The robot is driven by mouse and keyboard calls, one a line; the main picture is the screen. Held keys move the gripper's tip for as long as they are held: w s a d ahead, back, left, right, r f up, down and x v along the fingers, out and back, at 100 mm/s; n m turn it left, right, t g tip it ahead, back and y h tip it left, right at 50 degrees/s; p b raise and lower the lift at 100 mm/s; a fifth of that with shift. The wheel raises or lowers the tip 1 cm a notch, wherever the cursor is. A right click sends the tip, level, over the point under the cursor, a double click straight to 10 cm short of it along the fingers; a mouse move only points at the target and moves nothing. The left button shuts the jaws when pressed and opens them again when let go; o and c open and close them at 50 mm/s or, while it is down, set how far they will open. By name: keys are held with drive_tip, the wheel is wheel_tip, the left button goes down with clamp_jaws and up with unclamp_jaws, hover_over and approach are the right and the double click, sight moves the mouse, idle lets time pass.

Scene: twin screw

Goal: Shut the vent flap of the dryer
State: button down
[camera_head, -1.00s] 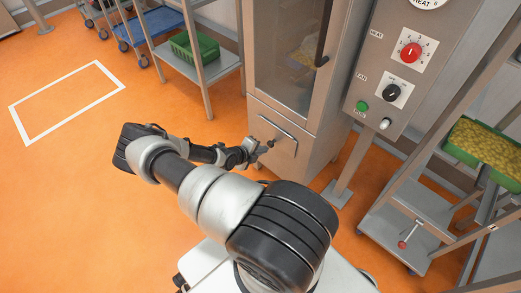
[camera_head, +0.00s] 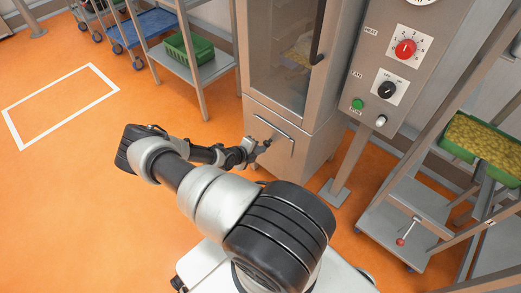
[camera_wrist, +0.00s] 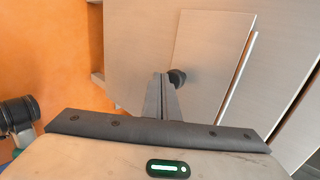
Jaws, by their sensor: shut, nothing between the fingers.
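The dryer (camera_head: 270,174) is a steel cabinet with a glass door above and a vent flap (camera_head: 266,131) low on its front. In the wrist view the flap (camera_wrist: 212,50) is a flat grey panel with a pale strip along its right side and a small dark knob (camera_wrist: 178,77) at its left edge. A gap shows between panel and strip; how far the flap stands open I cannot tell. My gripper (camera_head: 252,147) is shut and empty, its fingertips (camera_wrist: 164,78) right by the knob. Contact with it is not clear.
A control panel (camera_head: 372,105) with red and black dials stands right of the dryer. A rack with a green crate (camera_head: 484,148) is at the far right. The orange floor (camera_head: 85,190) at left is clear.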

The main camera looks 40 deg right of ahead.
drive_tip(key=s+a+p, duration=0.1)
drive_tip(key=a+p, duration=0.1)
drive_tip(key=a, duration=1.2)
drive_tip(key=shift+s+r, duration=0.2)
drive_tip(key=shift+r, duration=0.1)
